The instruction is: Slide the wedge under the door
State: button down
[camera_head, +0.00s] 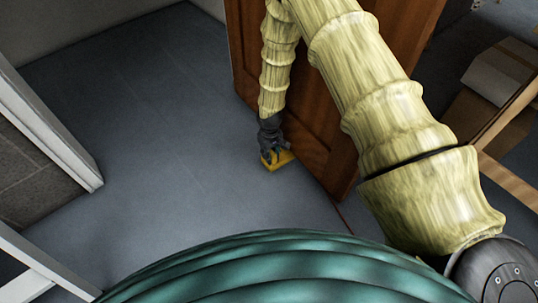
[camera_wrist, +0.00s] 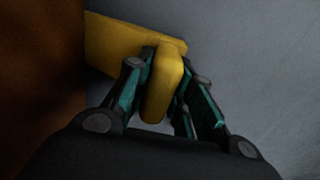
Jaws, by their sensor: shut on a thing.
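A yellow wedge (camera_head: 279,160) lies on the grey floor beside the bottom of a brown wooden door (camera_head: 318,160). My gripper (camera_head: 272,152) reaches down to it from above. In the wrist view my gripper (camera_wrist: 165,98) is shut on a raised yellow part of the wedge (camera_wrist: 112,36), with a finger on each side. The wedge's far left end meets the dark brown door (camera_wrist: 40,75) in that view. I cannot tell whether any of the wedge is under the door. My arm hides part of the door in the head view.
Grey floor (camera_head: 150,130) is clear to the left of the door. A white frame (camera_head: 60,130) stands at the left edge. Cardboard boxes (camera_head: 495,85) and a wooden beam (camera_head: 505,110) are at the right, beyond my arm.

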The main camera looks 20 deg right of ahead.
jog(key=shift+w+d+p, duration=0.25)
jog(key=shift+d+p, duration=0.25)
jog(key=shift+d, duration=0.25)
dwell(0.5)
jog(key=c, duration=1.2)
grip_release()
jog(key=shift+o, duration=0.2)
notch_tip(320, 180, up, 12)
jog(key=shift+a, duration=0.15)
notch_tip(320, 180, up, 9)
jog(key=p, duration=0.8)
jog(key=shift+s, duration=0.1)
